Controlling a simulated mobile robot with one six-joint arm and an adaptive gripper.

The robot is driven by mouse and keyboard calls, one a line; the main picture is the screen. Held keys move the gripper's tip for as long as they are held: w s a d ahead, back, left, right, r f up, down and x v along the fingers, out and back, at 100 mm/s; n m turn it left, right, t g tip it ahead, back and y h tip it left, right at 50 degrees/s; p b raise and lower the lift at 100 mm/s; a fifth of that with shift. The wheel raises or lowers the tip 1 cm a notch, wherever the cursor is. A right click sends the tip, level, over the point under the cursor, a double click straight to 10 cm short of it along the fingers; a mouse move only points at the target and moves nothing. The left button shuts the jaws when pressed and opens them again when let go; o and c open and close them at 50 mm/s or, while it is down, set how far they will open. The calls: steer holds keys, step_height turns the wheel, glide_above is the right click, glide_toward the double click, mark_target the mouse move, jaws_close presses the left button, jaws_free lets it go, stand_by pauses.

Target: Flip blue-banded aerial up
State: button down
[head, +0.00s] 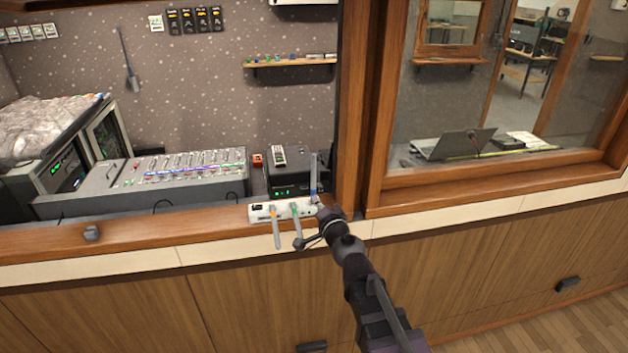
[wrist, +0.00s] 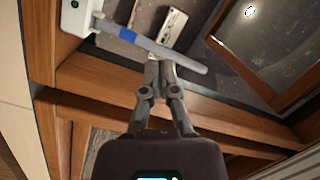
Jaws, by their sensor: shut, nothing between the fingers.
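A white box (head: 262,212) sits on the wooden ledge. It carries three grey aerials, with orange, green and blue bands. The blue-banded aerial (head: 314,172) points up at the box's right end. The orange-banded aerial (head: 276,230) and green-banded aerial (head: 296,222) hang down over the ledge's front. In the wrist view the blue-banded aerial (wrist: 185,60) runs across from the white box (wrist: 76,17). My gripper (wrist: 160,58) is shut and empty, its tips close beside this aerial; I cannot tell whether they touch. It shows beside the box in the head view (head: 320,209).
A fader console (head: 165,175) and a black device (head: 290,178) stand behind the box. A wooden window post (head: 355,110) rises close to the right of my gripper. The ledge (head: 150,238) is mostly clear to the left, apart from a small grey object (head: 92,233).

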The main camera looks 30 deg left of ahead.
mark_target(314, 174)
steer(key=s+d+r+m+t+h, duration=0.1)
steer(key=s+d+m+t+h, duration=0.2)
steer(key=s+m, duration=0.4)
steer(key=m+t+h, duration=0.1)
steer(key=m+t, duration=0.1)
steer(key=m, duration=0.1)
steer(key=shift+r, duration=0.4)
steer(key=shift+w+a, duration=0.1)
steer(key=p+x, duration=0.1)
steer(key=x, duration=1.2)
steer(key=shift+w+a, duration=0.1)
steer(key=shift+w, duration=0.3)
